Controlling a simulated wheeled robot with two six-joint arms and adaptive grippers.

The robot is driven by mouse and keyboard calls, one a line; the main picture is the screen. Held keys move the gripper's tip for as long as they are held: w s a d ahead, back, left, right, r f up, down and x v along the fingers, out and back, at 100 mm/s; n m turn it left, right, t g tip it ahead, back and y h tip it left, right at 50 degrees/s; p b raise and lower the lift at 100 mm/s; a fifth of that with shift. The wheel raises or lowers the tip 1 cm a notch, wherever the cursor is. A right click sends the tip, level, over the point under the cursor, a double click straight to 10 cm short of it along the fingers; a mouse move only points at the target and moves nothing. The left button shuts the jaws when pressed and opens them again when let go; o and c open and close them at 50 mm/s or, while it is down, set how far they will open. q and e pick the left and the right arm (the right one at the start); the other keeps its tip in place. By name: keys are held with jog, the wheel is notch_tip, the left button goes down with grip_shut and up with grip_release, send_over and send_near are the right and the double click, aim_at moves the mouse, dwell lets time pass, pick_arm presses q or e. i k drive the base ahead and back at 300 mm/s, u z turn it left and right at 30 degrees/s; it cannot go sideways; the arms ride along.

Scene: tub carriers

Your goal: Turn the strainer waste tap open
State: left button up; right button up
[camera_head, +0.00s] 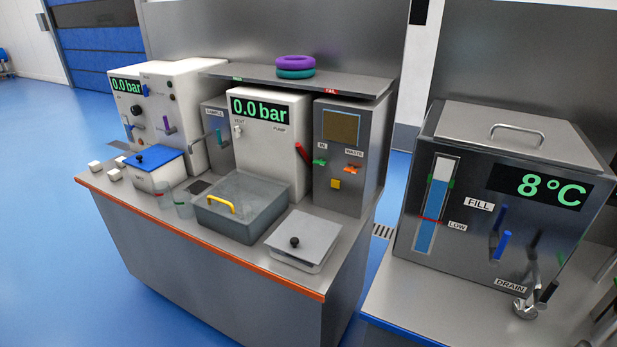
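A grey cabinet (348,195) at the right end of the left bench carries labels reading IN and WASTE, and looks like the strainer unit. The waste tap (354,168), with a small orange handle, is on its front below the WASTE label. Its handle looks roughly level, but it is too small to tell whether the tap is open. A green-handled tap (319,161) is below the IN label. A dark brownish window (341,127) is above, and a yellow square (336,184) below. Neither of my grippers is in view.
A white pump unit (268,145) reading 0.0 bar, with a red lever (303,153), stands left of the cabinet. A clear tub (240,222) and a lidded tray (302,243) sit in front. A tank (495,200) reading 8°C stands at right, across a gap.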

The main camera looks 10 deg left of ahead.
aim_at(352, 170)
jog(key=u, duration=0.2)
jog(key=i, duration=0.7)
jog(key=z, duration=1.45)
